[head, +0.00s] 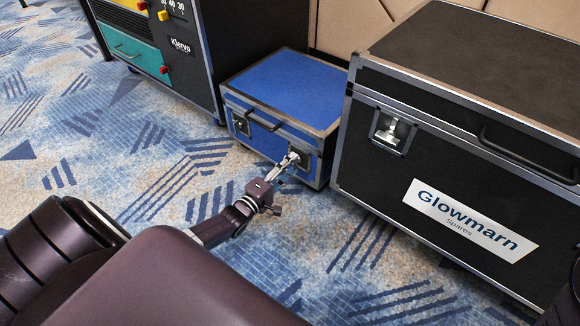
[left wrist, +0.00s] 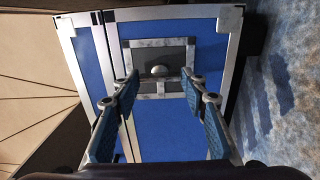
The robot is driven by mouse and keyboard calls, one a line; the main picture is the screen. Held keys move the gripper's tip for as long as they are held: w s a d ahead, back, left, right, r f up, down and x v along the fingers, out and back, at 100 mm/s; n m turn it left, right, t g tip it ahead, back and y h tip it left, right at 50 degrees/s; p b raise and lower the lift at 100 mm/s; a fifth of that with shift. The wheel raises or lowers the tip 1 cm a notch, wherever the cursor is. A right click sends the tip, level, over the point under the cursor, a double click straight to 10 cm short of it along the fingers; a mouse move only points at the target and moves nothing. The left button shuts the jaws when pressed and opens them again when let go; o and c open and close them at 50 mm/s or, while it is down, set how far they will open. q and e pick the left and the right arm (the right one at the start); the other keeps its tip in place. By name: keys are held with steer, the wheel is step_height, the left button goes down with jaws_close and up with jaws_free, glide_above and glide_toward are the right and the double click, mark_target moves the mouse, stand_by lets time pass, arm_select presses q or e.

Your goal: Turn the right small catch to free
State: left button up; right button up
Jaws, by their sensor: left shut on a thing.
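A small blue case (head: 283,88) with metal edging stands on the carpet, its lid down. Its right small catch is on the front, near the right end, mostly hidden by my left gripper (head: 291,160) in the head view. In the left wrist view the catch (left wrist: 158,71) shows as a rounded metal knob on a dark recessed plate with a light frame. The left small catch (head: 242,125) shows at the other end of the front. My right gripper is not in view.
A large black case (head: 440,150) labelled Glowmarn stands close on the right, with its own bigger catch (head: 392,130) and a handle. A dark cabinet (head: 205,60) with coloured panels stands on the left. The carpet (head: 130,150) in front is clear.

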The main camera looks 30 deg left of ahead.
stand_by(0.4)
arm_select(q)
steer(key=o, duration=1.2)
steer(key=shift+c, duration=0.2)
steer(key=s+a, duration=0.1)
steer(key=s, duration=1.1)
